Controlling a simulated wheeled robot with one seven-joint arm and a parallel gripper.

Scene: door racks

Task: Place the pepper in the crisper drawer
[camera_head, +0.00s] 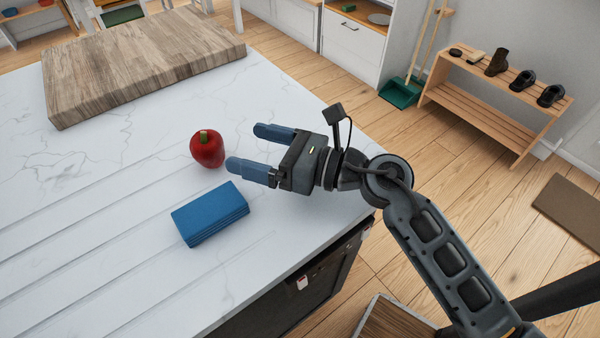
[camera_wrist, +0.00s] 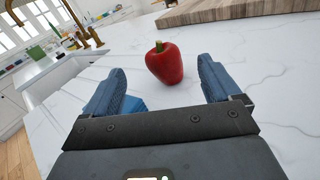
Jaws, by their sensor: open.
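A red pepper (camera_head: 207,150) with a green stem stands on the white marble counter (camera_head: 110,185). In the wrist view the pepper (camera_wrist: 164,64) is ahead of my gripper, between the lines of its two blue fingers and apart from them. My gripper (camera_head: 252,149) is open and empty just right of the pepper in the head view, low over the counter. It also shows in the wrist view (camera_wrist: 160,85). No crisper drawer can be made out in either view.
A blue folded cloth or block (camera_head: 210,213) lies in front of the pepper, close to my near finger. A wooden board (camera_head: 140,65) lies at the back. A dark-fronted appliance (camera_head: 310,290) is under the counter. A shoe rack (camera_head: 490,105) stands at the right.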

